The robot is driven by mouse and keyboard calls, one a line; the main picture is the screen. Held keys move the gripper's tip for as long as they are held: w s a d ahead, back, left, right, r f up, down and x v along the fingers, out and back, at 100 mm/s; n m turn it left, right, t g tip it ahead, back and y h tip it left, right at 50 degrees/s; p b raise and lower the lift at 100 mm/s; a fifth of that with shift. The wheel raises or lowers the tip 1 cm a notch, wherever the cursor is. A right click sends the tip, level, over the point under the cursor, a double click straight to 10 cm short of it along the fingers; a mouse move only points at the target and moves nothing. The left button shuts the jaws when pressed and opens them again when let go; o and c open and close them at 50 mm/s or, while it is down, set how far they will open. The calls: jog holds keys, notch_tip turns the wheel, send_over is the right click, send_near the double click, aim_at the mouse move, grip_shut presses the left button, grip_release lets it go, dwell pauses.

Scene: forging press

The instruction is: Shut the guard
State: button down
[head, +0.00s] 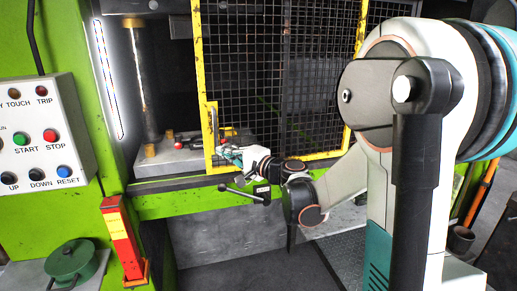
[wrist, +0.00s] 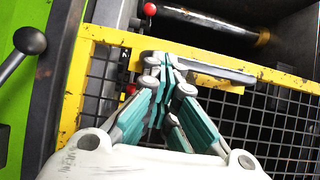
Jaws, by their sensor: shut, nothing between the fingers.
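The guard (head: 282,157) is a black mesh panel in a yellow frame on the front of the green press. It covers the middle and right of the opening, and a gap is left at its left side. A pale grey bar handle (wrist: 205,67) lies along the yellow frame in the wrist view. My gripper (head: 226,150) is at the guard's lower left corner. In the wrist view my gripper (wrist: 164,62) has its teal fingers together and empty, with the tips at the near end of the bar. I cannot tell whether they touch it.
A control panel (head: 40,130) with coloured buttons is at the left. A black-knobbed lever (head: 245,192) juts out below the guard and shows in the wrist view (wrist: 28,42).

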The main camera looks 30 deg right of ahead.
jog(key=w+a, duration=0.3)
jog(key=a, duration=1)
jog(key=w+a, duration=0.3)
jog(key=a, duration=0.9)
jog(key=shift+w+a+b, duration=0.3)
jog(key=shift+a, duration=0.05)
jog(key=shift+d+f, duration=0.1)
